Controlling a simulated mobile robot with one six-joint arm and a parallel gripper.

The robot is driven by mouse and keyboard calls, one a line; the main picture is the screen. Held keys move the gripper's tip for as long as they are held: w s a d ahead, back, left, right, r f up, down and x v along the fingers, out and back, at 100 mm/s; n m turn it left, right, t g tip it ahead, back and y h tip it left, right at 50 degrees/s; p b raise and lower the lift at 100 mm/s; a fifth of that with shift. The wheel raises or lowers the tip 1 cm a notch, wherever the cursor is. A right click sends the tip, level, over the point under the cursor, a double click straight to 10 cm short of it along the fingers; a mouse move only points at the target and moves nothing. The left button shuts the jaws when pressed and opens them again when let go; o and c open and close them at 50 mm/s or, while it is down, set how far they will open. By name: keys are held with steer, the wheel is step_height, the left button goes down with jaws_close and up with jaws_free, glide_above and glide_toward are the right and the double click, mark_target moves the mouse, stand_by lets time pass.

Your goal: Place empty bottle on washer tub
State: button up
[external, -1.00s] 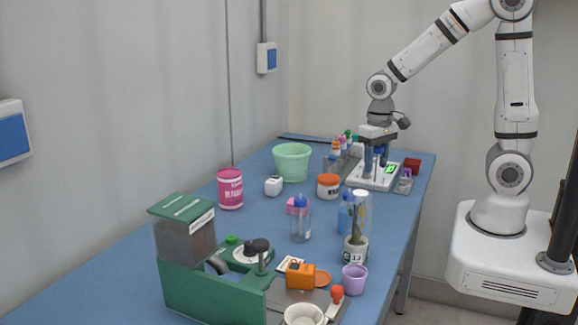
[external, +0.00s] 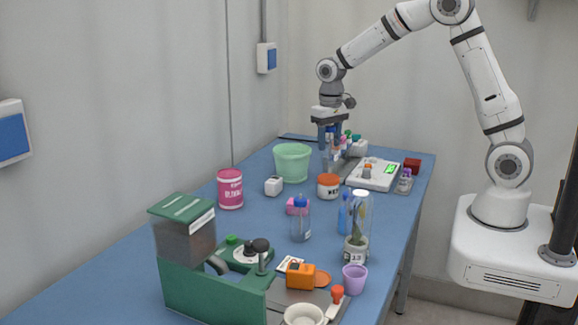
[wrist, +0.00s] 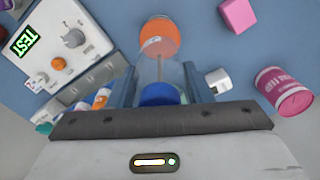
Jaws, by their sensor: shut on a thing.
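My gripper (external: 329,143) hangs over the far part of the blue table and is shut on a clear bottle with a blue cap. The bottle (external: 328,161) is upright below the fingers in the external view; in the wrist view its blue cap (wrist: 160,95) shows between the fingers, with its clear body seen end-on. A mint-green tub (external: 292,164), open at the top, stands just left of the bottle. I take it for the washer tub. The tub does not show in the wrist view. Whether the bottle is empty is hard to tell.
A jar with an orange lid (external: 328,186) stands close in front of the bottle. A rack of small bottles is behind.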

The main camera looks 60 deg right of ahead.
mark_target(329, 155)
steer(key=shift+f, duration=2.5)
steer(key=o, duration=1)
steer(key=shift+c, duration=0.2)
step_height(329, 155, up, 12)
steer(key=shift+s+r+b, duration=0.1)
steer(key=shift+b, duration=0.35)
steer(key=s+a+n+t, duration=0.1)
steer(key=s+a+n, duration=0.1)
steer(key=s, duration=1.1)
steer(key=s+a+r+n+t, duration=0.1)
steer(key=s+a+n+t, duration=0.1)
steer(key=s, duration=1.1)
steer(key=shift+a+r+n, duration=0.25)
steer(key=shift+a+n, duration=0.45)
steer(key=shift+a, duration=0.25)
